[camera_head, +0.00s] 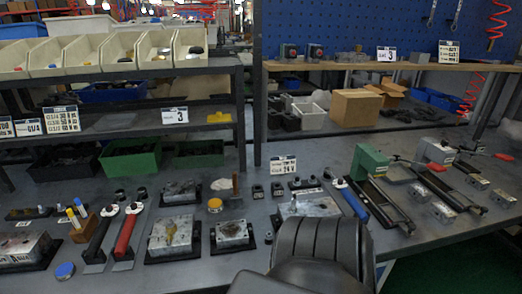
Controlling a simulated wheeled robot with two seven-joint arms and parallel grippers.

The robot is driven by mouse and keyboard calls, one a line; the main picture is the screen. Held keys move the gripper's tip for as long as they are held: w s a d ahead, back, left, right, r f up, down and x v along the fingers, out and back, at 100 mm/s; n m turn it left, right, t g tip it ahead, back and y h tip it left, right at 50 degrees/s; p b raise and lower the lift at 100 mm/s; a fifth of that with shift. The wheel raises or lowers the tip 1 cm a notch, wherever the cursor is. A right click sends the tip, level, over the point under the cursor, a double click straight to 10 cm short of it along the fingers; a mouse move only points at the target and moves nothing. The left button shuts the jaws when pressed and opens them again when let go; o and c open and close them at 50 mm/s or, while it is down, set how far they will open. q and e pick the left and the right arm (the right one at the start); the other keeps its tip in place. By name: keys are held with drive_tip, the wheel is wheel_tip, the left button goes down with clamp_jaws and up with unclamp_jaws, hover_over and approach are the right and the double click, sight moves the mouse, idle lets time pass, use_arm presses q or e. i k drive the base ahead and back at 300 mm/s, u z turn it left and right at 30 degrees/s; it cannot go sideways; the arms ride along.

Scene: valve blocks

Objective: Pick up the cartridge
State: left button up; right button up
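I cannot tell for sure which item is the cartridge. Candidates on the grey workbench (330,160) are small dark upright pieces (258,191) near the middle and another small dark piece (142,193) further left. Neither gripper's fingers show.
Red-handled (127,232) and blue-handled (353,200) tools lie on the bench. A green-ended fixture (370,163) stands right. Cream bins (111,52) sit on the left shelf, with a green crate (130,160) below. A dark post (257,100) rises behind. Small bare patches lie between items.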

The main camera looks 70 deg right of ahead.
sight(297, 181)
drive_tip(key=z, duration=0.1)
drive_tip(key=i, duration=0.35)
drive_tip(key=z, duration=2.65)
